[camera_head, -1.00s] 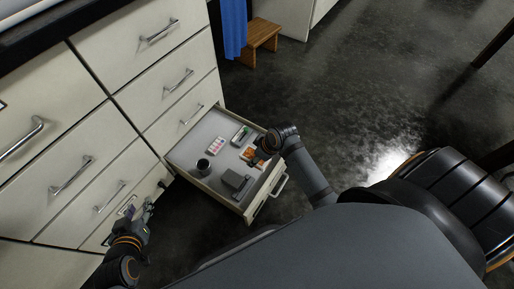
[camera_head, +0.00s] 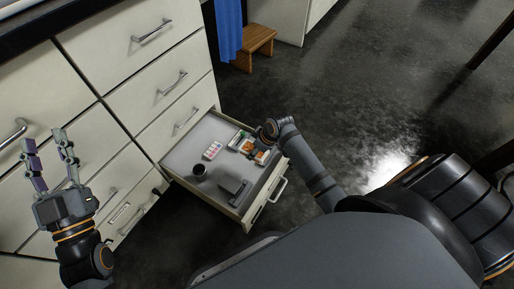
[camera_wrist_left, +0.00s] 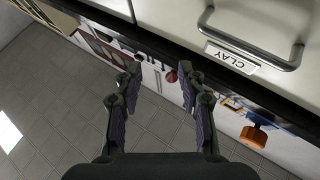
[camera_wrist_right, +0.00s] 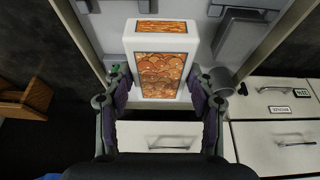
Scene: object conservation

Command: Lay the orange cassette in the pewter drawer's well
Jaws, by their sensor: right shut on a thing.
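The orange cassette (camera_head: 260,156), a white block with orange patterned panels, is held in my right gripper (camera_head: 266,138) over the right side of the open drawer. In the right wrist view the cassette (camera_wrist_right: 162,75) sits between the two fingers of the gripper (camera_wrist_right: 162,103). The pull-out drawer (camera_head: 211,129) has a pale grey interior; I cannot read its label. Its well is not clearly visible in the head view. My left gripper (camera_head: 46,139) is open and empty, raised in front of the cabinet; its spread fingers also show in the left wrist view (camera_wrist_left: 160,85).
The drawer holds a dark cup (camera_head: 199,169), a grey block (camera_head: 231,185), a white card with coloured spots (camera_head: 212,150) and a green-marked item (camera_head: 236,140). A wooden stool (camera_head: 254,46) stands behind. The floor at right is clear.

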